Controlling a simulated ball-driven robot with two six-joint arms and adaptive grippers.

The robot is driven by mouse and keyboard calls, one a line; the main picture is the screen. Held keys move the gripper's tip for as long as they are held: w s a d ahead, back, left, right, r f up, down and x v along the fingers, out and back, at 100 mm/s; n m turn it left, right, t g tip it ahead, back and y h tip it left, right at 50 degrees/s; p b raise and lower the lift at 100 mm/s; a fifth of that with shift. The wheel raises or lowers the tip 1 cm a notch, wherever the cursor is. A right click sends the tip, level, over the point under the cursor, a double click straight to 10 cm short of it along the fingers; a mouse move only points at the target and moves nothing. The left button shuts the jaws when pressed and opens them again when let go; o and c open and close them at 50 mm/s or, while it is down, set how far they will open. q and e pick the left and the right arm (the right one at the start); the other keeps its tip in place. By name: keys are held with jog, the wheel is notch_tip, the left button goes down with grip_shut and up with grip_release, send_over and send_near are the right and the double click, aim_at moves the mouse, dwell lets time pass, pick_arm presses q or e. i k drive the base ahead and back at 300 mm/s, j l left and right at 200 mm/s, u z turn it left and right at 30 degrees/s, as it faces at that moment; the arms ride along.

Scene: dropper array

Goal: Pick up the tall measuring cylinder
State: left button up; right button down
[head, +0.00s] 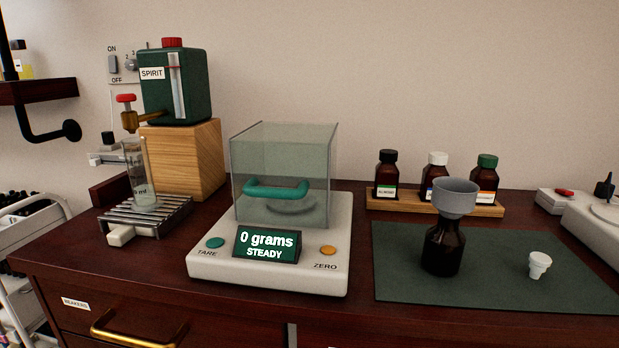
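The tall measuring cylinder (138,175) is clear glass and stands upright on a slatted metal drip tray (172,213) at the left of the bench. Its mouth is just below the brass tap (140,119) of the green spirit tank (176,88). A little pale content or glass base shows at its bottom, but I cannot tell which. Neither of my grippers is in view.
The spirit tank stands on a wooden block (196,158) close behind the cylinder. A balance (205,265) with a glass draft box (285,160) reads 0 grams to its right. A brown bottle (442,247) with a grey funnel (456,194) stands on a green mat (400,275).

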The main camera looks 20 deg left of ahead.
aim_at(134, 149)
jog(key=u, duration=1.65)
